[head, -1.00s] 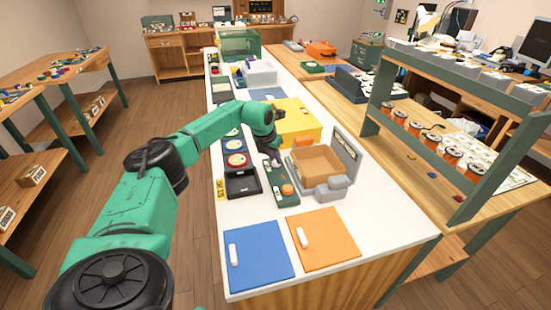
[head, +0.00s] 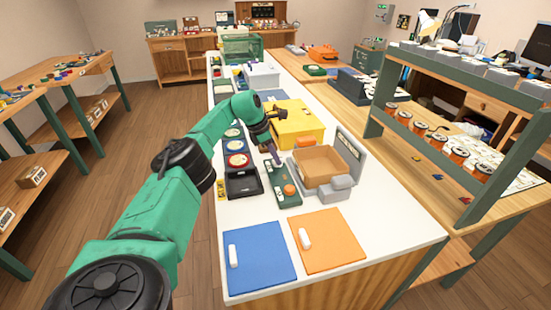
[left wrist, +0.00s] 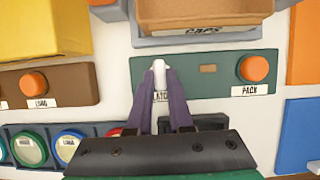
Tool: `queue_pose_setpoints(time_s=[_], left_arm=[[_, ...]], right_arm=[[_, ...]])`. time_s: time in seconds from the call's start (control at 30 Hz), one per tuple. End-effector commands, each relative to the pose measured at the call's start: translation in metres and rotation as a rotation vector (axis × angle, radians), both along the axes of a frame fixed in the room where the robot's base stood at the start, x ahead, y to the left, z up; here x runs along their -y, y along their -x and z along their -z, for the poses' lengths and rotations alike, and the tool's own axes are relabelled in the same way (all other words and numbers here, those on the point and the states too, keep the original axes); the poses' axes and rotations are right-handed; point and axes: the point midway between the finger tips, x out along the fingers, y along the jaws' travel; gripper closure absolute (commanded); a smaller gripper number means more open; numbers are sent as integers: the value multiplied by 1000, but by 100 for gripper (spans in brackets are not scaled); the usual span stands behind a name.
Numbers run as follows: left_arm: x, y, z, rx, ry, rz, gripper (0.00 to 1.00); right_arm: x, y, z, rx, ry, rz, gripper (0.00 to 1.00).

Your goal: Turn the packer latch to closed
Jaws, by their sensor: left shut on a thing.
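The packer latch (left wrist: 160,78) is a white handle on a green panel (left wrist: 205,88) in the left wrist view; a partly covered label lies below it. The handle points up in that view. The same panel (head: 280,178) shows in the head view beside the cardboard box. My left gripper (left wrist: 160,72) is shut on the latch, with its purple fingers on both sides of the handle. In the head view my left gripper (head: 275,158) reaches down to the panel's far end and hides the latch. My right gripper is not in view.
An orange PACK button (left wrist: 253,68) sits on the same panel. An open cardboard box (head: 320,181) in a grey holder is close on the right. A yellow box (head: 300,128) stands behind. Round dials (head: 238,160) and a black tray (head: 243,183) lie to the left.

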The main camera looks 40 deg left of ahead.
Motion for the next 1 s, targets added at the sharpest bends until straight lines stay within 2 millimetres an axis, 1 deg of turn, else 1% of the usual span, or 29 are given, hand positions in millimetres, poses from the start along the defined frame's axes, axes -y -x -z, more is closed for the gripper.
queue_pose_setpoints(time_s=[0.53,0.57,0.6,0.63,0.9,1.0], left_arm=[[-1,-1,-2,5,-2,28,100],[-1,-1,-2,5,-2,28,74],[-1,-1,-2,4,-2,28,58],[-1,-1,-1,3,-1,28,51],[0,0,-1,1,-1,27,51],[-2,1,-5,2,-1,27,51]], right_arm=[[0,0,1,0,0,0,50],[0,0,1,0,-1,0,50],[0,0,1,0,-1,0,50],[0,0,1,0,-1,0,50],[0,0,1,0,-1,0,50],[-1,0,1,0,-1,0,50]])
